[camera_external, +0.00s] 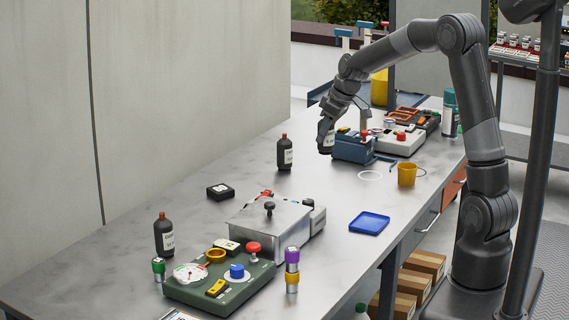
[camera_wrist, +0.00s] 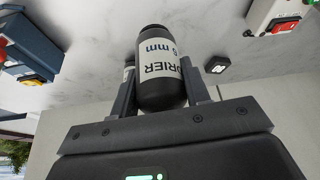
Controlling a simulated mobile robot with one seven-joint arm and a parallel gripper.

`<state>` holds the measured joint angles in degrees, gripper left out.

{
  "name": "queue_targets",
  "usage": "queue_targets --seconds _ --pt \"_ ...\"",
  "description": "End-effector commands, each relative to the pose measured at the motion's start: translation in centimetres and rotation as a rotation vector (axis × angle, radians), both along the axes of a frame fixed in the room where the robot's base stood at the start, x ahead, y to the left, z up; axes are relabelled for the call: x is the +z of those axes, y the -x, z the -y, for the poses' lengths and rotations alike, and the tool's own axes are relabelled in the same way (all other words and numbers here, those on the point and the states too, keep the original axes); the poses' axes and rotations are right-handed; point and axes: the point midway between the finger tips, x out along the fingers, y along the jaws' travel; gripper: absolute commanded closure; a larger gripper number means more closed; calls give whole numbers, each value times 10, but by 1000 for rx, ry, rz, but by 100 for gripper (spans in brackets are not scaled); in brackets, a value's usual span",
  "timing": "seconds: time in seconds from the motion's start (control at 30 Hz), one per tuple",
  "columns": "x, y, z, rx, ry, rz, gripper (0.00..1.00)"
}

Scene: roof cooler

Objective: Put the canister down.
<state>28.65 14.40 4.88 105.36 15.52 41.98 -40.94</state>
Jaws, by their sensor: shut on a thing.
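My gripper (camera_external: 326,127) is shut on a black canister (camera_wrist: 161,75) with a white label; one finger shows on each side of it in the wrist view. The label's print is upside down there. In the external view the held canister (camera_external: 327,144) hangs below my gripper, just left of the blue vise-like block (camera_external: 354,148), partly hidden by the gripper. I cannot tell whether its base touches the table (camera_external: 330,190). Two similar black bottles with red-brown caps stand upright on the table: one (camera_external: 284,155) left of my gripper, another (camera_external: 164,238) at the near left.
A small black box (camera_external: 220,191), a metal box (camera_external: 268,225), a green control panel (camera_external: 220,283) and a blue tray (camera_external: 369,223) lie on the table.

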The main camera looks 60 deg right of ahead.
Motion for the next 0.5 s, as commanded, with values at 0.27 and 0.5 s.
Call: queue_targets --seconds 0.27,0.5 --pt "-6 33 -9 -39 1 2 88" --pt "-33 7 -44 -35 0 -1 88"
